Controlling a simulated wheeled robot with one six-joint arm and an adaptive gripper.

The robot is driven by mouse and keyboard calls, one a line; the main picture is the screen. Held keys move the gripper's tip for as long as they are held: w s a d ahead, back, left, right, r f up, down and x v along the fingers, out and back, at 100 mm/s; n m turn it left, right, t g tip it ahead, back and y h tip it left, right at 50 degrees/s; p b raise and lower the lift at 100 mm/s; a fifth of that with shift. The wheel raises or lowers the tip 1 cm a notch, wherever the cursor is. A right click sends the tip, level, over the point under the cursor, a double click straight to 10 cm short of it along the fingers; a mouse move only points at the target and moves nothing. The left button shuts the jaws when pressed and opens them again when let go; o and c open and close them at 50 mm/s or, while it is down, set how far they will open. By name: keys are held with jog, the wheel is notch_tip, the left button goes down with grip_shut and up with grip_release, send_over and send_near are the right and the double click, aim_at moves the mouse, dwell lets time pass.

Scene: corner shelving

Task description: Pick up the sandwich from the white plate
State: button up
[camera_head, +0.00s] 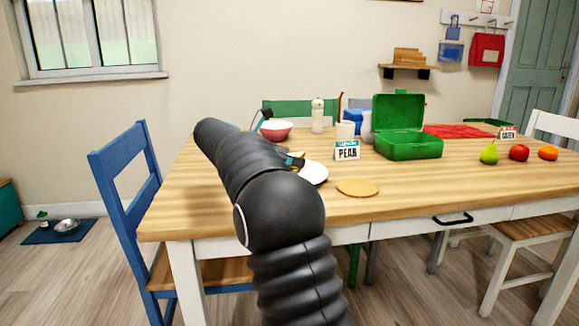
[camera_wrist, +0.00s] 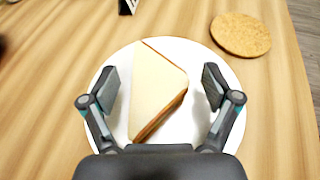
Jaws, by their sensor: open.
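The sandwich (camera_wrist: 155,88) is a pale, triangular bread wedge with brown crust, lying on the white plate (camera_wrist: 188,50) in the wrist view. My gripper (camera_wrist: 161,85) is open, with one finger on each side of the sandwich and a gap on both sides; the right gap is wider near the top. The fingers are over the plate. In the head view the plate (camera_head: 314,173) shows partly behind my arm, and the sandwich is mostly hidden there.
A round cork mat (camera_head: 357,187) lies right of the plate. A pear (camera_head: 488,154), apple (camera_head: 519,152) and orange (camera_head: 548,152) sit at the right.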

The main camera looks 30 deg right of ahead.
jog(key=shift+d, duration=0.1)
jog(key=c, duration=0.7)
jog(key=shift+r, duration=0.1)
